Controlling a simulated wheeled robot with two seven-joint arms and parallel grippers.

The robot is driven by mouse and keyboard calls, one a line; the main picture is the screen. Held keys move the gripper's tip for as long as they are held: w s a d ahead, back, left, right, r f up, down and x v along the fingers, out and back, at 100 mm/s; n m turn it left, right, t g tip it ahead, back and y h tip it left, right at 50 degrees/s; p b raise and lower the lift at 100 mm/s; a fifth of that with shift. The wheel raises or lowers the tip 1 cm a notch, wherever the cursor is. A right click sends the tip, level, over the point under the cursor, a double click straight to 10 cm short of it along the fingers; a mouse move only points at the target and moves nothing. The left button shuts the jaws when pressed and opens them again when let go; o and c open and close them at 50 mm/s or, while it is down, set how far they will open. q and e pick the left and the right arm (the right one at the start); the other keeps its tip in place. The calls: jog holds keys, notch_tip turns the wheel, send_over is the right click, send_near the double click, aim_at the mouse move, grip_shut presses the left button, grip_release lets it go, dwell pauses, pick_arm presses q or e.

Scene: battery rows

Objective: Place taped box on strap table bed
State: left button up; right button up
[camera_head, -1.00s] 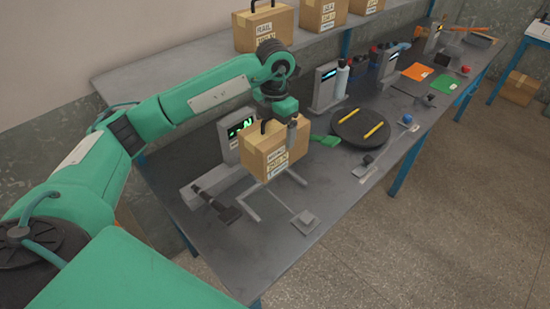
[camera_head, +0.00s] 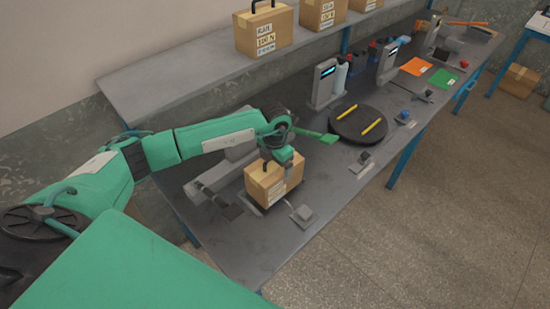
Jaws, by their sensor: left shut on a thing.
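My left gripper (camera_head: 280,160) is shut on the black top handle of a brown taped box (camera_head: 268,187) with white labels. The box is upright and low over the grey strap table bed (camera_head: 248,207), whose rails show only at the box's lower edge. The box looks to be on or just above the bed; I cannot tell whether its whole base touches. My arm and the box hide most of the bed and the display unit behind it. My right gripper is not in view.
Similar labelled boxes (camera_head: 264,29) stand on the raised back shelf. A small grey pad (camera_head: 302,214) lies right of the box.

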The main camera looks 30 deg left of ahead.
pick_arm(q)
notch_tip(320, 180, down, 3)
jog(key=shift+w+r+p, duration=0.1)
jog(key=shift+r+p, duration=0.05)
jog(key=shift+p, duration=0.25)
jog(key=shift+f, duration=0.2)
jog(key=o, duration=1.8)
jog(key=shift+c, duration=0.2)
